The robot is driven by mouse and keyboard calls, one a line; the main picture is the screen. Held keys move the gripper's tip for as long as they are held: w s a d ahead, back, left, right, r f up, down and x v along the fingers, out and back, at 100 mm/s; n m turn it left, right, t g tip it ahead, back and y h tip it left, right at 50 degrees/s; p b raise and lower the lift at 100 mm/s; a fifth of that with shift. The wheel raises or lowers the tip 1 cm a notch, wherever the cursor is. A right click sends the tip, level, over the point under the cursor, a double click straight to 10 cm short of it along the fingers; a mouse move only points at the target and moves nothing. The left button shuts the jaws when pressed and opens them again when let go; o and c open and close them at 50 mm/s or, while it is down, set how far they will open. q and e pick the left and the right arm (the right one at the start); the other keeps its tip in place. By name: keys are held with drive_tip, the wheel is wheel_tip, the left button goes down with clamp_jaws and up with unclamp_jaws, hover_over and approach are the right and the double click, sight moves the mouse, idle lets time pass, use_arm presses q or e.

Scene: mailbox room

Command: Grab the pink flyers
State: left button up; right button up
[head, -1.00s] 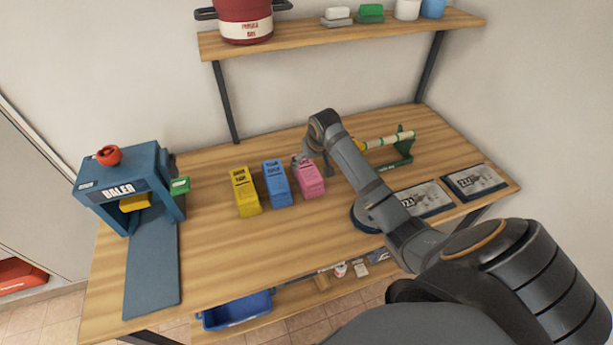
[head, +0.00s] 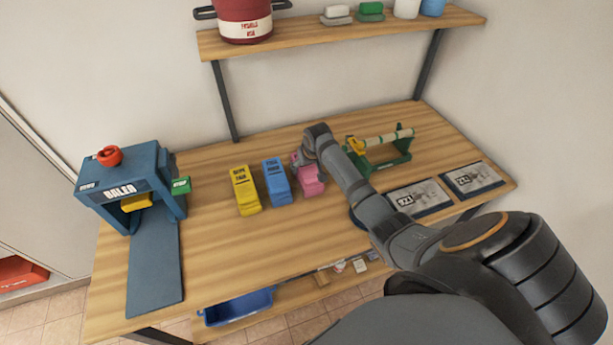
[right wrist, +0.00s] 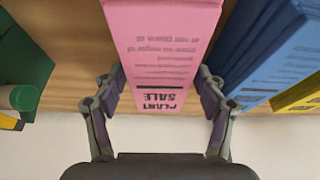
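The pink flyers (head: 311,184) lie as a stack on the wooden table, right of the blue stack, in the head view. In the right wrist view the pink flyers (right wrist: 163,45) fill the top middle, with "PLANT SALE" printed on the near end. My right gripper (right wrist: 162,88) is open, with one finger on each side of the near end of the stack; I cannot tell whether they touch it. In the head view my right gripper (head: 303,162) is at the far end of the pink stack and partly hides it. My left gripper is not in view.
Blue flyers (head: 277,182) and yellow flyers (head: 245,191) stand left of the pink stack. A green stand with a roll (head: 385,158) is to the right, near two dark trays (head: 420,198). A blue baler (head: 130,187) stands at the left. The table front is clear.

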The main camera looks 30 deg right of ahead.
clamp_jaws()
drive_tip(key=shift+r, duration=0.1)
